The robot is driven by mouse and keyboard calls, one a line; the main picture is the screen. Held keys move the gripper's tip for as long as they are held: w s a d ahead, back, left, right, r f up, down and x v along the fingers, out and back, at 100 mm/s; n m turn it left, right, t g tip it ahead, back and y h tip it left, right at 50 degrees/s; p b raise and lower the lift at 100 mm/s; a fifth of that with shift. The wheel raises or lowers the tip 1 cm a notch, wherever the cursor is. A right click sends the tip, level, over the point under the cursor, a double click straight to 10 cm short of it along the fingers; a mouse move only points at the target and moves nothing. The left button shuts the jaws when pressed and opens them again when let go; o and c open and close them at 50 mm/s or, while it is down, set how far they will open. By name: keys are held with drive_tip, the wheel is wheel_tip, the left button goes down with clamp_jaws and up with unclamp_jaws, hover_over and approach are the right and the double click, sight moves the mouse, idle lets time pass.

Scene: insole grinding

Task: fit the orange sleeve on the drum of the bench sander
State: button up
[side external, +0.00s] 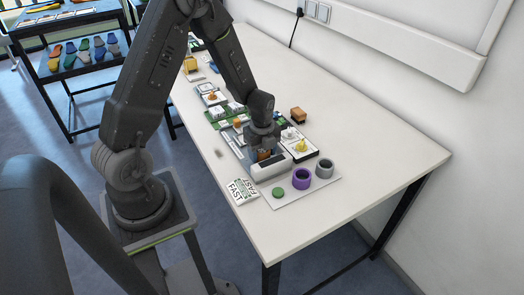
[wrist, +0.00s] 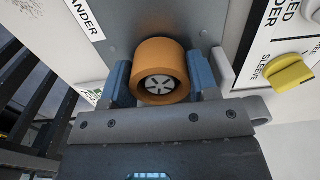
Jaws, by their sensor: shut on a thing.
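The orange sleeve (wrist: 160,52) is between the blue-padded fingers of my gripper (wrist: 161,82) in the wrist view. My gripper is shut on it. A spoked hub of the drum (wrist: 159,83) shows inside the sleeve's open end, so the sleeve sits around the drum; how deep cannot be told. Behind it is the grey face of the bench sander (wrist: 130,20). A yellow knob (wrist: 291,73) marked SLEEVE is on a white panel at right. In the side external view my gripper (side external: 263,150) is low at the sander, and the sleeve is mostly hidden.
A purple ring (side external: 301,179), a grey ring (side external: 324,168) and a green disc (side external: 278,192) sit on a pale mat (side external: 305,193) in front of the sander. A card marked FAST (side external: 242,192) lies at left. The table's right side is clear (side external: 380,150).

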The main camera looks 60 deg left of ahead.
drive_tip(key=shift+f, duration=0.1)
drive_tip(key=o, duration=1)
drive_tip(key=shift+o, duration=0.3)
drive_tip(key=shift+o, duration=0.5)
drive_tip(key=shift+w, duration=0.1)
drive_tip(key=shift+o, duration=0.2)
drive_tip(key=shift+w+r, duration=0.15)
drive_tip(key=shift+r, duration=0.55)
drive_tip(key=shift+o, duration=0.2)
drive_tip(key=shift+r, duration=1.45)
drive_tip(key=shift+s+r, duration=0.15)
drive_tip(key=shift+r, duration=1.05)
drive_tip(key=shift+s+r, duration=0.1)
drive_tip(key=shift+r, duration=1.1)
